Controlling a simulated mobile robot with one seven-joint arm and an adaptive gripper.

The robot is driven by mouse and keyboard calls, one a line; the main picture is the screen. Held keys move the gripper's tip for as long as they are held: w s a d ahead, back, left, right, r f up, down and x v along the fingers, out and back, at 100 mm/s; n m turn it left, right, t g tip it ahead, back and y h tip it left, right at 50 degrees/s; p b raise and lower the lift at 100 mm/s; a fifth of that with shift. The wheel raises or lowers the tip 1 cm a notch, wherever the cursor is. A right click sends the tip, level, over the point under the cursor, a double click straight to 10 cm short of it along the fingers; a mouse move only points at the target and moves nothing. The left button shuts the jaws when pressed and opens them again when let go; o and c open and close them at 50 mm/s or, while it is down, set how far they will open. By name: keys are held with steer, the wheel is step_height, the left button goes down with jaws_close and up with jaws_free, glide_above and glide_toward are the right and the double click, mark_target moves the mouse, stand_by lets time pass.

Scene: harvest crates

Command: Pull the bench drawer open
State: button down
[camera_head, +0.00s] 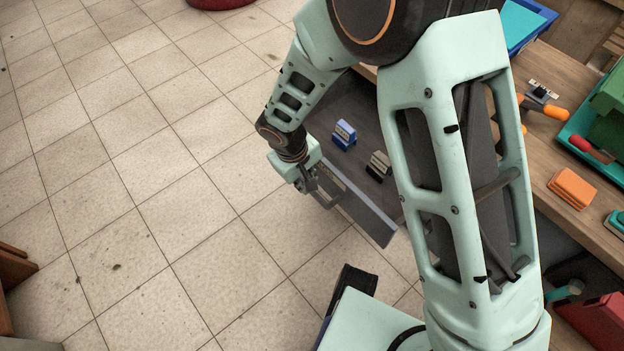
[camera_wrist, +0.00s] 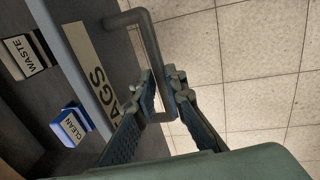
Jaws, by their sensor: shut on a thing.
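The bench drawer (camera_head: 368,208) stands pulled out from the bench, with its dark interior showing. Its front carries a pale label (camera_wrist: 90,68) on which the letters "AGS" can be read. My gripper (camera_head: 311,184) is at the drawer front, shut on the grey bar handle (camera_wrist: 143,22). In the wrist view the fingers of my gripper (camera_wrist: 168,92) close around the handle's bar. The back of the drawer is hidden behind my arm in the head view.
Inside the drawer are a blue-and-white block (camera_head: 344,132) marked "CLEAN" and a black-and-white block (camera_head: 379,164) marked "WASTE". The wooden bench top (camera_head: 548,150) holds an orange block (camera_head: 572,187) and tools. Tiled floor left of the drawer is clear.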

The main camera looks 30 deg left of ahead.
steer(key=shift+s+a, duration=0.25)
steer(key=shift+s, duration=0.4)
steer(key=c, duration=2)
jaws_free()
steer(key=shift+o, duration=0.2)
step_height(320, 180, up, 12)
steer(key=s, duration=0.2)
steer(key=shift+a, duration=0.45)
steer(key=shift+f, duration=0.15)
